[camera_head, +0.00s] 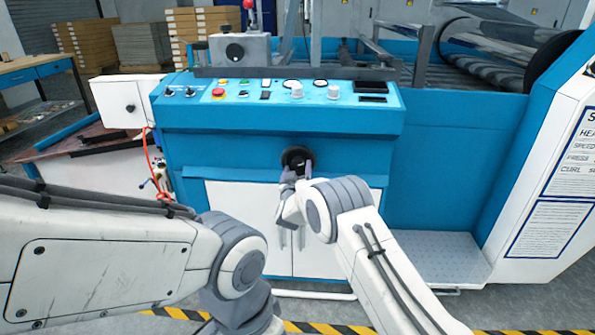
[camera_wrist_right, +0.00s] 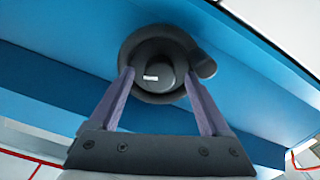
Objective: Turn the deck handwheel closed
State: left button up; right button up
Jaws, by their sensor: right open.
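The deck handwheel (camera_head: 297,157) is a small black wheel on the blue front of the machine, below the control panel. In the right wrist view the handwheel (camera_wrist_right: 148,50) shows a dark round rim, a raised hub with a small white mark, and a knob (camera_wrist_right: 205,65) at its right. My right gripper (camera_head: 296,170) is open in front of it. In the right wrist view its two purple-grey fingers (camera_wrist_right: 159,75) lie on either side of the hub, overlapping the lower rim; I cannot tell whether they touch. My left gripper is not in view; only its arm shows.
The control panel (camera_head: 280,91) with knobs and buttons is above the wheel. White cabinet doors (camera_head: 240,215) are below. A grey step plate (camera_head: 440,258) and white side panel (camera_head: 535,200) stand at right. A red cable (camera_head: 150,160) hangs at left.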

jog(key=shift+w, duration=0.2)
grip_shut()
